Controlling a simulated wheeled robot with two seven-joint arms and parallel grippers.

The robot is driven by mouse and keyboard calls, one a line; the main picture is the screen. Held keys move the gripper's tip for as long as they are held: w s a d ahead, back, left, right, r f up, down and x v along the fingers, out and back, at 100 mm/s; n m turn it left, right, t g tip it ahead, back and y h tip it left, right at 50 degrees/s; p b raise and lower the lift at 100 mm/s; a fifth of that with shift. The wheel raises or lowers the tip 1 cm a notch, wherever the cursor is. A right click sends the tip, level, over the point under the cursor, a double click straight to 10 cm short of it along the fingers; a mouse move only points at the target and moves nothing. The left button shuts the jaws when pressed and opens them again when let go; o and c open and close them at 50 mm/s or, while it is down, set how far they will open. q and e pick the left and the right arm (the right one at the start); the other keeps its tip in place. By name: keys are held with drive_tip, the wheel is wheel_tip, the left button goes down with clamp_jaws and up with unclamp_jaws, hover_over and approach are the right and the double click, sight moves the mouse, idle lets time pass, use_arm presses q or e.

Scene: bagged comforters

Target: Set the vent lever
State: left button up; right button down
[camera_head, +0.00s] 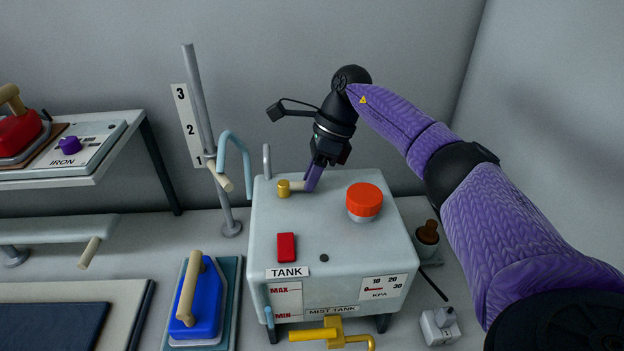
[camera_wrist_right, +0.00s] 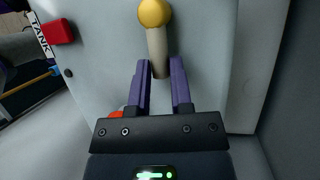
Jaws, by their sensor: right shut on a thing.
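The vent lever (camera_head: 297,185) is a beige handle on a brass pivot (camera_head: 284,188), on top of the pale tank (camera_head: 330,228) near its back left. In the head view it points right from the pivot. My right gripper (camera_head: 310,184) reaches down from above and is shut on the lever's free end. In the right wrist view the purple fingers (camera_wrist_right: 160,70) stand on either side of the beige handle (camera_wrist_right: 157,45), with the brass pivot (camera_wrist_right: 154,12) beyond. My left gripper is not in view.
On the tank top are an orange-red cap (camera_head: 364,201) and a red block (camera_head: 286,247). A yellow valve (camera_head: 332,332) is at the tank's front. A blue iron (camera_head: 198,303) stands to the left, and a grey pole (camera_head: 200,100) rises behind it. The back wall is close behind.

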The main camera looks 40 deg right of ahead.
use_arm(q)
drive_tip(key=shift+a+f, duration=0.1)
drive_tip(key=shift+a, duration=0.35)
use_arm(e)
drive_tip(key=c, duration=0.5)
unclamp_jaws()
drive_tip(key=shift+w, duration=0.1)
drive_tip(key=shift+c, duration=0.2)
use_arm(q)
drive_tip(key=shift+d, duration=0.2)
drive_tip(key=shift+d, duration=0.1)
